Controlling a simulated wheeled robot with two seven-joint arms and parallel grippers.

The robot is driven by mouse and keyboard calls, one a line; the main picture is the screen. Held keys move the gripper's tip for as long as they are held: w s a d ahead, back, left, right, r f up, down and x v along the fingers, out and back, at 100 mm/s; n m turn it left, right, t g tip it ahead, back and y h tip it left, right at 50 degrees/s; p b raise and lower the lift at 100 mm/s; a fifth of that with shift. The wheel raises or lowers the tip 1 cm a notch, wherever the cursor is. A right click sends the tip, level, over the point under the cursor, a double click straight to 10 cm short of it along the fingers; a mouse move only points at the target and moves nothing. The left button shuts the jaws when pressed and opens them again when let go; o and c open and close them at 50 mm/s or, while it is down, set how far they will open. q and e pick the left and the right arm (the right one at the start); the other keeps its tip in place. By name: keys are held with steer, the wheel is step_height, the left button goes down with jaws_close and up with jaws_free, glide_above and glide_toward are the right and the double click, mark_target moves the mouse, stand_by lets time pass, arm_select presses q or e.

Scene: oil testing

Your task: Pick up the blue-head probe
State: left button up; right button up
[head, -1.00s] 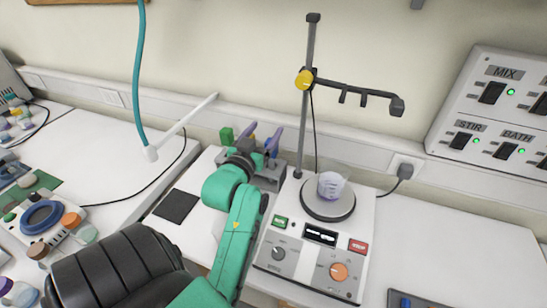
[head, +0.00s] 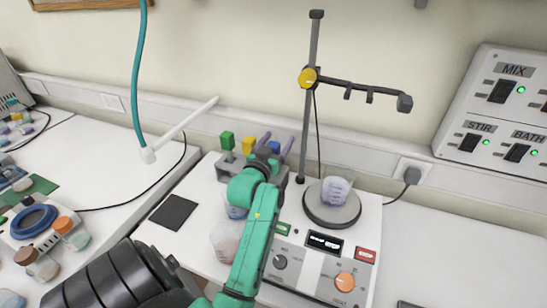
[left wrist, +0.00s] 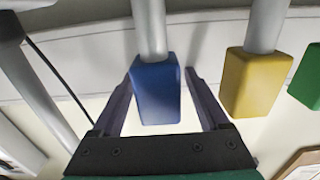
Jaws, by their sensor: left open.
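The blue-head probe (head: 273,147) stands in the rack behind my left gripper, to the right of the yellow-head and green-head probes. Only a bit of its blue head shows in the head view. In the left wrist view the blue head (left wrist: 156,93) sits between the two fingers, with a visible gap on the right side; the left gap is narrow. My left gripper (head: 276,144) is open around the blue head and is not closed on it. My right gripper is not in view.
The yellow-head probe (head: 248,145) and green-head probe (head: 227,139) stand close to the left. A hotplate (head: 318,217) with a small beaker (head: 336,190) and an upright stand (head: 309,95) are just to the right. Glassware (head: 224,240) is partly behind my arm.

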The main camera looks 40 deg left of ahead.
arm_select(q)
steer(key=shift+s, duration=0.15)
steer(key=c, duration=0.4)
jaws_close()
steer(key=shift+r, duration=0.1)
